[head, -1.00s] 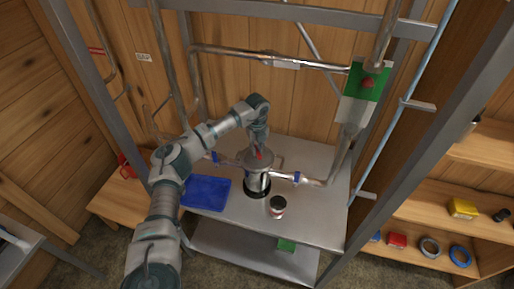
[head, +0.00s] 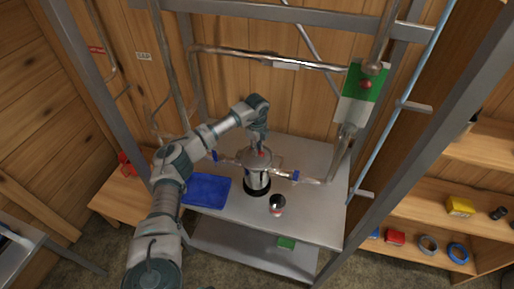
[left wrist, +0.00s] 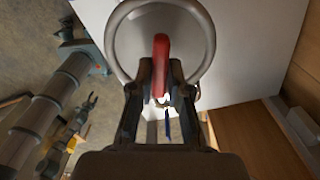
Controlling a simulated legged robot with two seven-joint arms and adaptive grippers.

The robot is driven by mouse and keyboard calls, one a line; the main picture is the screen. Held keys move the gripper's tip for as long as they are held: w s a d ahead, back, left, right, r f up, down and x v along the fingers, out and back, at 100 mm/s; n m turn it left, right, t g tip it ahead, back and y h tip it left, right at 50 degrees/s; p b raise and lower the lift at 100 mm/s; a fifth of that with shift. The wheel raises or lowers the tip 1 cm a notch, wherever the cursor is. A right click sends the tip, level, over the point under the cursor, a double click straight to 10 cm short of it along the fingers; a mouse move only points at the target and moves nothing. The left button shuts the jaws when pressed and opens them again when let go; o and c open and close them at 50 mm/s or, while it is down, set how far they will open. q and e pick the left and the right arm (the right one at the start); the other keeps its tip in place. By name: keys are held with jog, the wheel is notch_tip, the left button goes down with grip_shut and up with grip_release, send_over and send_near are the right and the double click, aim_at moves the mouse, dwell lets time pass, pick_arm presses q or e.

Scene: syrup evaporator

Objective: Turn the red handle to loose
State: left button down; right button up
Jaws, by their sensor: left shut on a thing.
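The red handle (left wrist: 161,52) sits on top of a round metal vessel (head: 257,180) standing on the metal table. In the left wrist view the vessel's round top lies behind the handle, with a metal ring around it. My left gripper (left wrist: 160,76) is shut on the red handle, with one finger on each side. In the head view my left gripper (head: 259,142) points down over the vessel, and only a small red bit of the handle shows.
Pipes with blue valve handles (head: 296,175) leave the vessel on both sides. A blue tray (head: 206,192) lies left of it, and a small dark-lidded jar (head: 277,206) stands in front. Metal frame posts surround the table (head: 320,215). A shelf with several small items is at right.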

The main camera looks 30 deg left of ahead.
pick_arm(q)
jog(key=shift+w+a+r, duration=0.1)
jog(key=c, duration=1.3)
grip_release()
jog(key=shift+o, duration=0.9)
jog(key=shift+w, duration=0.1)
jog(key=shift+a, duration=0.1)
notch_tip(320, 180, up, 12)
jog(key=shift+f, duration=0.25)
jog(key=shift+f, duration=0.1)
